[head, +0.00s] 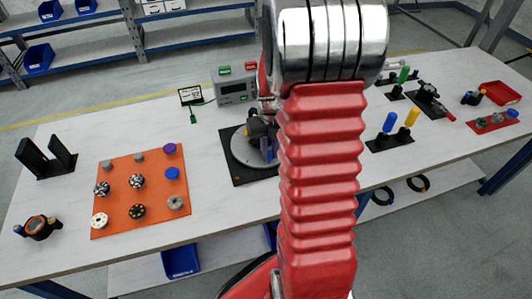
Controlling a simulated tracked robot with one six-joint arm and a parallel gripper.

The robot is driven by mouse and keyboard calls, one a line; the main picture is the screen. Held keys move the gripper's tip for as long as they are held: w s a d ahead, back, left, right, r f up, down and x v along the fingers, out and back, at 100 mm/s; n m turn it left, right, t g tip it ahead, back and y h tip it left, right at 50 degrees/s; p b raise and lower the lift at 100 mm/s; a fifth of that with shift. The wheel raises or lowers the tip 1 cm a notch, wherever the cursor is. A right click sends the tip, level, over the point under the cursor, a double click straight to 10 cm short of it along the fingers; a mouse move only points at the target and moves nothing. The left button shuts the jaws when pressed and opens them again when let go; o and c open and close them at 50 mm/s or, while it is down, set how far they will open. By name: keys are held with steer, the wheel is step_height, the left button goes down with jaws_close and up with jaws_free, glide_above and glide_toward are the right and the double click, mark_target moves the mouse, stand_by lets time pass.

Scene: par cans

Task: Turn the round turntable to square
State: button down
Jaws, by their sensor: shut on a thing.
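The round turntable (240,152) is a grey disc on a black square base (243,178), near the middle of the table in the head view. My gripper (262,140) is over the disc, pointing down, partly hidden by my red arm. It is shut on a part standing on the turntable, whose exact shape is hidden. A small blue piece shows at the disc beside the gripper. The right side of the disc and any mark for square are hidden behind my arm.
An orange mat (120,212) with several knobs lies left, beside a black upright holder (47,158). Blue and yellow handled valves (390,122) stand right. White tabletop is clear between mat and turntable.

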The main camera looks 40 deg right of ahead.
steer(key=shift+w+d+r, duration=0.15)
steer(key=shift+w+d, duration=0.05)
steer(key=shift+w, duration=0.15)
steer(key=c, duration=2)
jaws_free()
steer(key=o, duration=0.4)
steer(key=shift+c, duration=0.2)
steer(key=shift+s, duration=0.1)
step_height(320, 180, up, 14)
steer(key=shift+f, duration=0.2)
steer(key=shift+c, duration=0.2)
